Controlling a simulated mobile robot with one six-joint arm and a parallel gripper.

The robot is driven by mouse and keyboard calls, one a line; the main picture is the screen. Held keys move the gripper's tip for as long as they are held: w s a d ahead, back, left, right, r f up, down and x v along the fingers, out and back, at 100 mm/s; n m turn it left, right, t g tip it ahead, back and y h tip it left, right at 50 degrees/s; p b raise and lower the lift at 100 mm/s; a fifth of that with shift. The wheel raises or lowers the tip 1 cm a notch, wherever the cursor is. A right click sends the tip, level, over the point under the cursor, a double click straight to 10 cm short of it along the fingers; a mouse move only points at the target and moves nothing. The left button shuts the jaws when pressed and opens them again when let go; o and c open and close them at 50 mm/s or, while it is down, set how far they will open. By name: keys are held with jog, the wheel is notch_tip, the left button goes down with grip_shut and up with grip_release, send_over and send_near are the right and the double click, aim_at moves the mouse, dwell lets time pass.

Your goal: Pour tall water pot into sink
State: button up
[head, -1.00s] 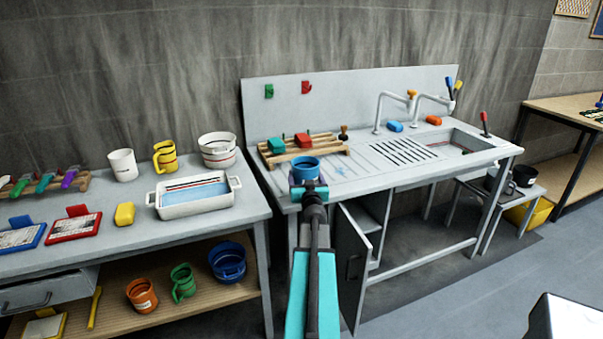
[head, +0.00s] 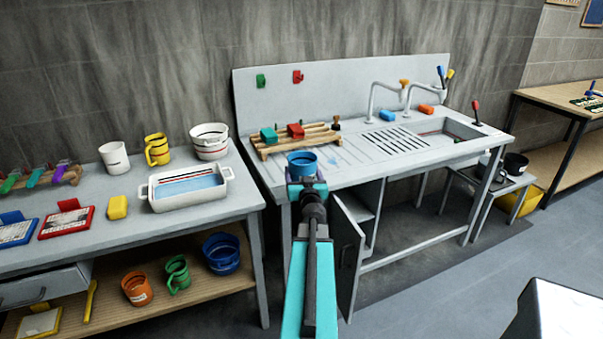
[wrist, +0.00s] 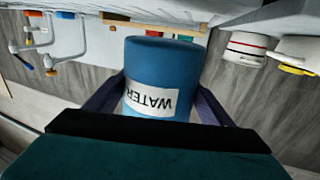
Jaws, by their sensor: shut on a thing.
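The water pot (wrist: 162,62) is a blue cylinder with a white label reading WATER, shown upside down in the wrist view. My gripper (wrist: 155,100) is shut on it, one dark finger on each side. In the head view the blue pot (head: 302,163) is at the end of my arm, in front of the left part of the sink unit, and looks upright with its open top up. My arm hides its lower part. The sink basin (head: 455,132) is at the right end of the counter, well to the right of the pot.
A slatted rack (head: 300,140) with green and red blocks stands behind the pot. Two taps (head: 390,98) rise behind the drainer (head: 395,140). A white tray (head: 188,203), mugs and other pots stand on the left bench. A cabinet door (head: 346,250) hangs open below.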

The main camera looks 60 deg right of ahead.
dwell(0.3)
jog(key=w+a+n+t+y, duration=0.2)
jog(key=w+a+n+y, duration=0.25)
jog(key=w+a, duration=0.5)
jog(key=w+a+n+t+y, duration=0.3)
jog(key=w+a+y, duration=0.3)
jog(key=a, duration=0.7)
jog(key=w+a+n+t+y, duration=0.2)
jog(key=w+a+n+y, duration=0.15)
jog(key=w+a, duration=0.65)
jog(key=s+a+f+n+g+y, duration=0.2)
jog(key=a+n+y, duration=0.3)
jog(key=a, duration=1.4)
jog(key=s+a+f+n+g+y, duration=0.1)
jog(key=a+n+g+y, duration=0.4)
jog(key=a+y, duration=0.5)
jog(key=a+f, duration=0.1)
jog(key=a, duration=0.8)
jog(key=shift+s+f+g, duration=0.15)
jog(key=shift+s+g, duration=0.15)
jog(key=shift+s, duration=0.05)
jog(key=shift+s, duration=0.15)
